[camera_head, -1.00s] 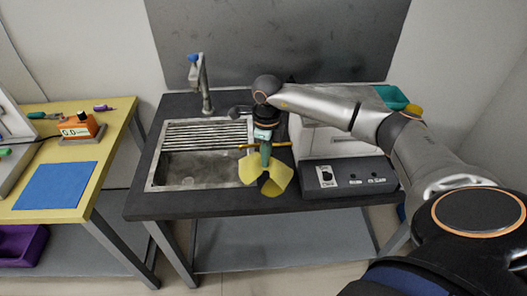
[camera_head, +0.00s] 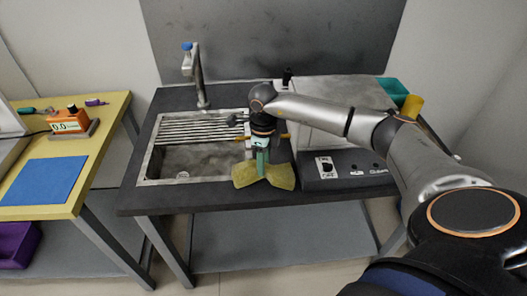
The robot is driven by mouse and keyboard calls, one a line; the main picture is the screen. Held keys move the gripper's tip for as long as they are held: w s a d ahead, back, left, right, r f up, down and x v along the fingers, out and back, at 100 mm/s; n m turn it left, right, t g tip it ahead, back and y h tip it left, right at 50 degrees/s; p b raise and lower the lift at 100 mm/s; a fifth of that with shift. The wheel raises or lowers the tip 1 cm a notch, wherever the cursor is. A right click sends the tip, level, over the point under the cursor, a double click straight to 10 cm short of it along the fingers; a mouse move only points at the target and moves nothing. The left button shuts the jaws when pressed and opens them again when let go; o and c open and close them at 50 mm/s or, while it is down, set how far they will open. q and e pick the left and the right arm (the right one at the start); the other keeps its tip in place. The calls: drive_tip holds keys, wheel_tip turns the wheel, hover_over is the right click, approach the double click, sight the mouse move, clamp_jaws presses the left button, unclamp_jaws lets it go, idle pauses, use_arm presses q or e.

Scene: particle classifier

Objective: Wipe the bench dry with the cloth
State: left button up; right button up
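The yellow cloth (camera_head: 280,179) is in the head view, at the front of the dark bench (camera_head: 215,197), between the sink and the grey machine. My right gripper (camera_head: 262,172) comes down onto it from above and appears shut on its middle. The cloth spreads out to both sides of the fingers and seems to lie on or very close to the bench top. The fingertips are partly hidden by the cloth. I cannot make out any wet patch on the bench. My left gripper is not in view.
A sink (camera_head: 190,165) with a drain rack and a tap (camera_head: 197,75) is left of the cloth. A grey machine with a black control panel (camera_head: 345,168) stands close on its right. A yellow table (camera_head: 95,150) with a blue mat (camera_head: 42,181) is further left.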

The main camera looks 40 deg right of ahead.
drive_tip(key=o, duration=0.9)
drive_tip(key=shift+o, duration=0.2)
drive_tip(key=shift+f+b, duration=0.85)
drive_tip(key=shift+f, duration=0.25)
drive_tip(key=shift+r, duration=0.15)
drive_tip(key=shift+c, duration=0.4)
clamp_jaws()
drive_tip(key=shift+r, duration=0.1)
drive_tip(key=shift+p, duration=0.3)
